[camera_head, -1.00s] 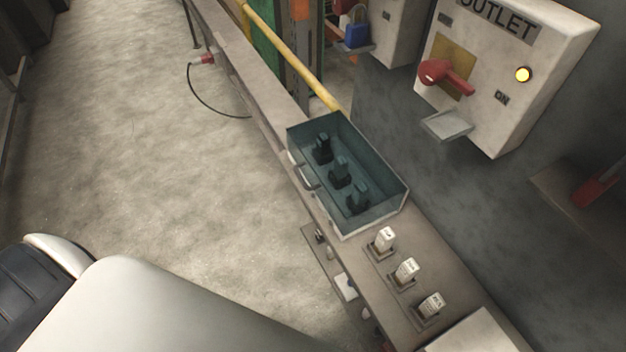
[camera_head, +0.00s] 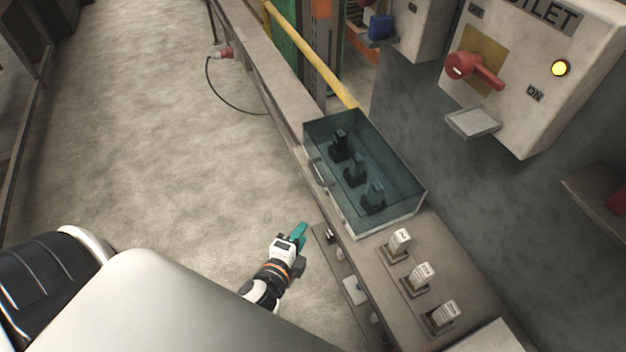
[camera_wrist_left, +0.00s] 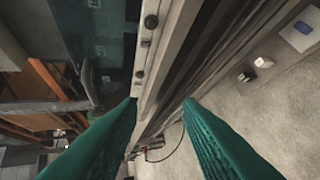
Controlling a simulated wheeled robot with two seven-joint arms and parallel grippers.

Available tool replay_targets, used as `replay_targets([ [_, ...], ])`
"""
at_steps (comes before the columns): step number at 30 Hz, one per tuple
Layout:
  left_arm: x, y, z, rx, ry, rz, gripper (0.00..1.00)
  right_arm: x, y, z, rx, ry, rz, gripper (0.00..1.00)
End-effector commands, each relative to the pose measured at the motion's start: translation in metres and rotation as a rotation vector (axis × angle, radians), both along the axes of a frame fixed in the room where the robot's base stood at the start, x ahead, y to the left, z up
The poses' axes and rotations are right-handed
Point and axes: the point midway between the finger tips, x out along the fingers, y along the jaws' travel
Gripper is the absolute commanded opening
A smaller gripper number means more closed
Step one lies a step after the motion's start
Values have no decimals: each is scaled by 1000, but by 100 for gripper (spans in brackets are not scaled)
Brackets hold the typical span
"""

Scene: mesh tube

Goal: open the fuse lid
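The fuse box (camera_head: 395,226) sits on the long bench and has a see-through teal lid (camera_head: 385,150) that looks closed. Dark fuses (camera_head: 355,172) show through it. The lid's dark glass (camera_wrist_left: 97,40) and a dark handle (camera_wrist_left: 88,80) show at upper left there. My right gripper is out of view.
Three white fuses (camera_head: 420,275) stand in holders on the bench (camera_head: 385,257) in front of the box. The floor (camera_head: 170,170) left of the bench is clear.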

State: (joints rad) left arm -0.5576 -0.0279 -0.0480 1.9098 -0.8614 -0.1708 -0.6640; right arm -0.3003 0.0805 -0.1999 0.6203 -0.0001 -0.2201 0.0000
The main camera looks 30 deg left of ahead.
Motion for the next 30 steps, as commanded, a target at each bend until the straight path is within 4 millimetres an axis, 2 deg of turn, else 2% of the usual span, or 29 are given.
replay_targets([
  [1,3,5,26,65,-52,-4,33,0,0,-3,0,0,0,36],
  [3,5,10,54,144,-103,-8,33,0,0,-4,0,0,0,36],
  [6,7,14,78,209,-143,-9,33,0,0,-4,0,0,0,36],
  [8,9,15,84,225,-153,-9,33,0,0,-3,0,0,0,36],
  [14,34,18,83,229,-158,-11,33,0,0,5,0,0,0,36],
  [24,99,27,72,224,-156,-10,33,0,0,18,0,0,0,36],
  [30,120,30,67,224,-155,-10,33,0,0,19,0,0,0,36],
])
